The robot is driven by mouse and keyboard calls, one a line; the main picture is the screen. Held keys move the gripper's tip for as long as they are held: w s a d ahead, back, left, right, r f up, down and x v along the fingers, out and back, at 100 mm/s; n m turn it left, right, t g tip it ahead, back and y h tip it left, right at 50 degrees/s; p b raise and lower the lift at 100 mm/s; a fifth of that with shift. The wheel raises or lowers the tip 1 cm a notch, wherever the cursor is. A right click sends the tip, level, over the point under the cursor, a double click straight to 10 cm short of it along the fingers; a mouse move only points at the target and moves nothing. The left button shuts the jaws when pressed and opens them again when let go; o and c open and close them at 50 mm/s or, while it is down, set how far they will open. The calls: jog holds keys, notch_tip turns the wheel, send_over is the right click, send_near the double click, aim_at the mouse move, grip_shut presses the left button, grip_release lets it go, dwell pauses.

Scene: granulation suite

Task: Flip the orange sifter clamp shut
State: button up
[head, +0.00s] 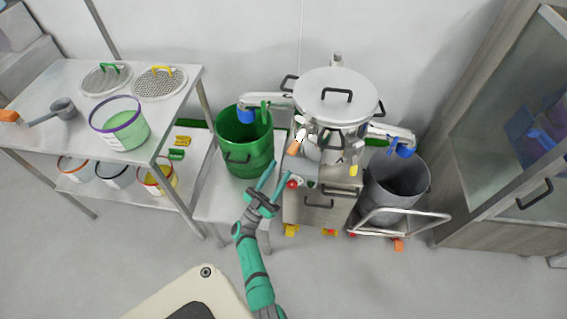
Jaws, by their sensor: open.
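The orange sifter clamp (294,148) is a small orange-handled lever on the front left of the round steel sifter (335,97). Its handle slants down and to the left from a pale metal part near the sifter's rim.
A green bin (245,141) stands left of the sifter and a grey bin (395,182) stands right on a cart. A red knob (293,183) is on the sifter's base. A steel table (60,85) with a scoop and bucket is at left. A cabinet (515,150) bounds the right.

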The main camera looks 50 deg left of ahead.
aim_at(297, 142)
jog(key=shift+s+d+f, duration=0.1)
jog(key=shift+s+f, duration=0.2)
jog(key=shift+s, duration=0.1)
jog(key=c, duration=0.5)
jog(key=shift+s+r, duration=0.15)
jog(key=shift+s, duration=0.25)
jog(key=c, duration=0.5)
jog(key=shift+m+g+h, duration=0.3)
jog(key=shift+g+h, duration=0.3)
jog(key=shift+g, duration=0.2)
jog(key=s+r, duration=0.1)
jog(key=s, duration=0.1)
jog(key=s+r, duration=0.1)
jog(key=shift+s+a+r, duration=0.2)
jog(key=shift+s+r, duration=0.15)
grip_shut()
jog(key=w+r+g, duration=0.1)
jog(key=w+r, duration=0.3)
jog(key=w, duration=0.5)
jog(key=shift+w+a+r+y, duration=0.25)
jog(key=shift+w+a+y, duration=0.05)
jog(key=shift+a, duration=0.15)
